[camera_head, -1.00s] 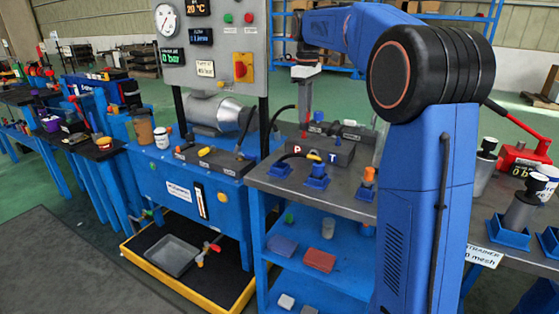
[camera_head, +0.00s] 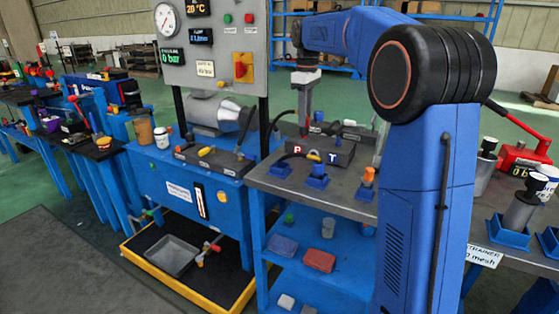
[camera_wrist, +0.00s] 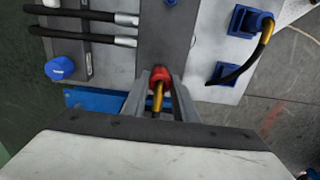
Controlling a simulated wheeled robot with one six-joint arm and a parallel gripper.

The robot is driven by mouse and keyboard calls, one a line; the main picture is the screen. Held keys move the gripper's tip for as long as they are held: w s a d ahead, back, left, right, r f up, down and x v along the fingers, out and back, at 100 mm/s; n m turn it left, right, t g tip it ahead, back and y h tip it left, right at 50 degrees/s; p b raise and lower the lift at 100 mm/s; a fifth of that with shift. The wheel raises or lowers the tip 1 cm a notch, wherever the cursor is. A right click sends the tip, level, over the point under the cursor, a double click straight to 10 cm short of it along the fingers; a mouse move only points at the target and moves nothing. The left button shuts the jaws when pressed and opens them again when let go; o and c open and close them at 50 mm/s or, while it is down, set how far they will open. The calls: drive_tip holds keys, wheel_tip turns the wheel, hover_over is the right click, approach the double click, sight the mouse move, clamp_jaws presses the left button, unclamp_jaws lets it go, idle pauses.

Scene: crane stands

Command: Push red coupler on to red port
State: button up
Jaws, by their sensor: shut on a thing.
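My gripper (camera_wrist: 160,100) is shut on the red coupler (camera_wrist: 157,76), which has a yellow sleeve and a dark hose running back from it. In the wrist view its red end is at the near edge of a dark grey block. The red port is not clearly visible there, so I cannot tell whether the coupler touches it. In the head view my gripper (camera_head: 305,122) points down behind the dark port block (camera_head: 338,151), marked with a red P and a white T. The coupler is not clear in that view.
Blue holders (camera_head: 316,181) stand on the bench in front of the block, one with a yellow-sleeved hose fitting (camera_wrist: 267,30). Two hoses with metal ends (camera_wrist: 125,30) and a blue knob (camera_wrist: 59,68) lie left in the wrist view. A gauge panel (camera_head: 215,50) stands left.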

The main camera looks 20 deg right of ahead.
drive_tip(key=shift+f, duration=0.15)
drive_tip(key=o, duration=1.2)
drive_tip(key=shift+r, duration=2.45)
